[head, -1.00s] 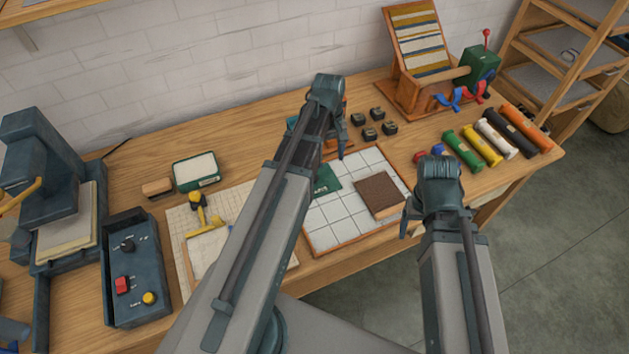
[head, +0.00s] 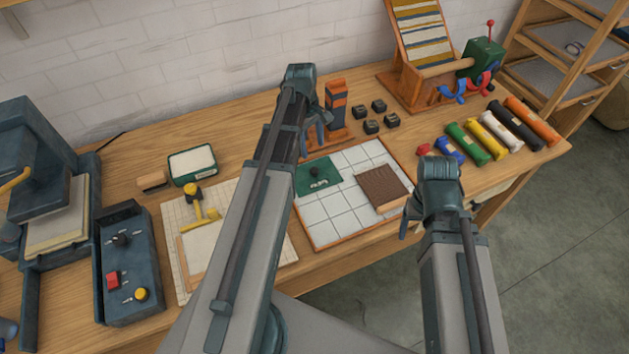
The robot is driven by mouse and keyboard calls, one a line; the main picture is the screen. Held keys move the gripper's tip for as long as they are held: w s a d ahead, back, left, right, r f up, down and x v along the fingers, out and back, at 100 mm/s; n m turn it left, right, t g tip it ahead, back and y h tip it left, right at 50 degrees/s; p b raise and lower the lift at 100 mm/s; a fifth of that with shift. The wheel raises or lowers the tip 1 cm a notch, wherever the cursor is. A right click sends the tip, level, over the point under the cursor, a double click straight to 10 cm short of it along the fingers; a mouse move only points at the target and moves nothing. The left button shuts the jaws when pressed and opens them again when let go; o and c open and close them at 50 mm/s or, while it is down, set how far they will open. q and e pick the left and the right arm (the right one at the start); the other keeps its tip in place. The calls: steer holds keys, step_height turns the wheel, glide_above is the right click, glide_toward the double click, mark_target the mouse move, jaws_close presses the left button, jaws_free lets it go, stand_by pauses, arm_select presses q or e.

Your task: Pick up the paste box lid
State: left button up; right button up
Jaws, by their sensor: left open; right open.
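A flat green plate with a dark round knob, which looks like the paste box lid (head: 318,176), lies on the upper left of the white tiled board (head: 324,223). An open green box with white contents, which looks like the paste box (head: 193,165), stands on the table farther left. My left gripper (head: 318,132) is open and empty, just above the lid in the picture; its fingers are partly hidden by the arm. My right gripper (head: 406,226) is open and empty, right of the board near the table's front edge.
A brown square pad (head: 382,187) lies on the board. An orange and black upright object (head: 337,108) stands close by my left gripper. Small black blocks (head: 371,127) and coloured rolls (head: 490,139) lie to the right. A dark control box (head: 130,265) stands at left.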

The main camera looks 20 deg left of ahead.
mark_target(314, 169)
arm_select(q)
steer(key=f+b, duration=0.2)
steer(key=f, duration=0.2)
steer(key=shift+s+d+b, duration=0.1)
steer(key=shift+d+b, duration=0.2)
steer(key=shift+b, duration=0.1)
steer(key=f+b, duration=0.5)
steer(key=shift+s+d+f, duration=0.15)
steer(key=shift+s, duration=0.1)
jaws_close()
